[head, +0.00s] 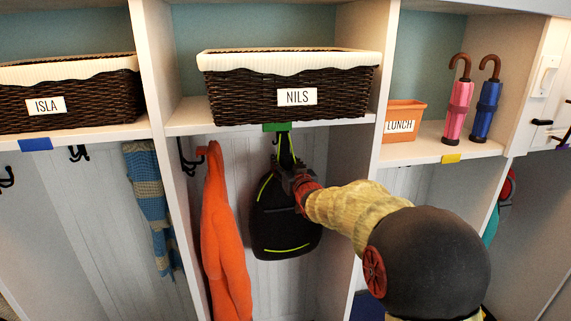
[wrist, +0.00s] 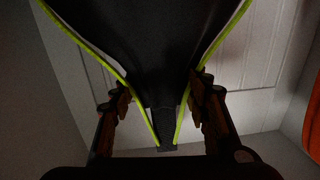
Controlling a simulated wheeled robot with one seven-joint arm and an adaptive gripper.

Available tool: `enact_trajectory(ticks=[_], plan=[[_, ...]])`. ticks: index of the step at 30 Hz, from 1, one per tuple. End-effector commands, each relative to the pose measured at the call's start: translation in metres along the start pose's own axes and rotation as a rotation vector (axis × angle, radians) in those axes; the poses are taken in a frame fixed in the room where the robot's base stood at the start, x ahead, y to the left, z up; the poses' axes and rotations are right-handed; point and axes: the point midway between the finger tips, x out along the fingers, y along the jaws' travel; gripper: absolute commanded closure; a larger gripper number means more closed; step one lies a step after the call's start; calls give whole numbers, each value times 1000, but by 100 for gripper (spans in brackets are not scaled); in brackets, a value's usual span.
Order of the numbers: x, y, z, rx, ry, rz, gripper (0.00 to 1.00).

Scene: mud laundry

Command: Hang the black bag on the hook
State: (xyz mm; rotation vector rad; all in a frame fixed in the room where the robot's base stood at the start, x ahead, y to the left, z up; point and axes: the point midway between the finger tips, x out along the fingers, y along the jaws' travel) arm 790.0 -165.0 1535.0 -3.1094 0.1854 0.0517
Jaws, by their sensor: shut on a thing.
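The black bag (head: 285,222) with lime-green trim hangs upright in the middle cubby, under the NILS basket. Its lime-edged strap runs up toward a dark hook (head: 283,127) below the green tag. I cannot tell whether the loop is around the hook or only in front of it. My gripper (head: 292,182) is shut on the upper part of the bag, reaching in from the right. In the wrist view the fingers (wrist: 163,110) stand on both sides of the narrowing black fabric (wrist: 160,55). The exact contact is dark and partly hidden.
An orange jacket (head: 222,240) hangs on a hook (head: 188,160) just left of the bag. The NILS basket (head: 240,100) sits on the shelf above. A cubby divider (head: 350,215) stands close to the right, beside my arm. A striped scarf (head: 150,205) hangs farther left.

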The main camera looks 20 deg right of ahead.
Motion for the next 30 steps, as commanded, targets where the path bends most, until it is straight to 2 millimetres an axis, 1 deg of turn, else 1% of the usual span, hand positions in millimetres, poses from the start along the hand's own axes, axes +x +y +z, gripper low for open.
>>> enact_trajectory(ticks=[13,22,23,30], plan=[[0,0,7,-1,4,0,94],[0,0,7,0,4,0,94],[0,0,7,-1,4,0,53],[0,0,9,0,2,0,39]])
